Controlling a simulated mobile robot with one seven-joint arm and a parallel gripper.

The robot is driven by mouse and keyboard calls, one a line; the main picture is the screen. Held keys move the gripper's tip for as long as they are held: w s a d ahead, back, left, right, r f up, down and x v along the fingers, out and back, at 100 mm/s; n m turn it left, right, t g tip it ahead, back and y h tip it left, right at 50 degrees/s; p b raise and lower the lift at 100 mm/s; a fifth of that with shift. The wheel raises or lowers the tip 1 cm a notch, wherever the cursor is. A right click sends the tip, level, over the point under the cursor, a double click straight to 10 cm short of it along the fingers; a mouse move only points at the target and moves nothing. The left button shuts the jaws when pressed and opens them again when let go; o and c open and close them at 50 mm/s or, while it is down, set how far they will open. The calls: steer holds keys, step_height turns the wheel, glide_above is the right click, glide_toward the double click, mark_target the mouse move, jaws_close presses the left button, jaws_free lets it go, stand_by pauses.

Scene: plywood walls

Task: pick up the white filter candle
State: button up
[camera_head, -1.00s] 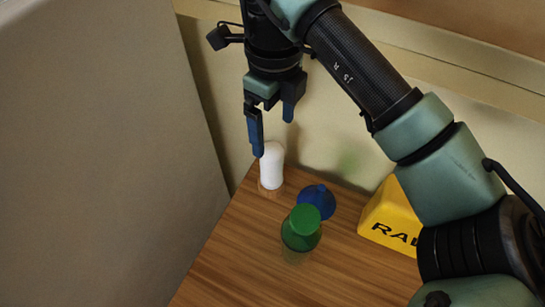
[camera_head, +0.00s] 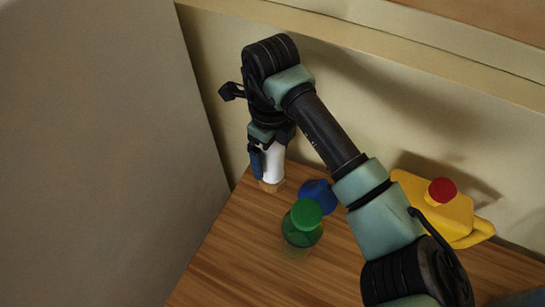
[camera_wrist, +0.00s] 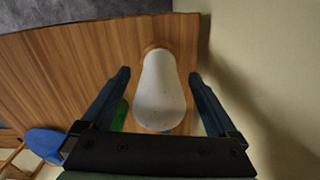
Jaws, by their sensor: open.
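The white filter candle (camera_head: 273,163) stands upright on a wooden-looking base at the far left corner of the table, close to the wall. My gripper (camera_head: 265,165) is lowered over it from above, partly hiding its top. In the wrist view the candle (camera_wrist: 160,95) lies between my two blue fingers, with the gripper (camera_wrist: 160,78) open. A gap shows on each side, so neither finger appears to touch it.
A green-capped bottle (camera_head: 303,226) and a blue object (camera_head: 318,194) stand just right of the candle. A yellow jug (camera_head: 440,208) with a red cap is farther right. The wooden table (camera_head: 225,250) is bare at the front left. A wall is behind.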

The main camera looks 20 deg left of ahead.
steer(key=shift+f, duration=0.4)
jaws_close()
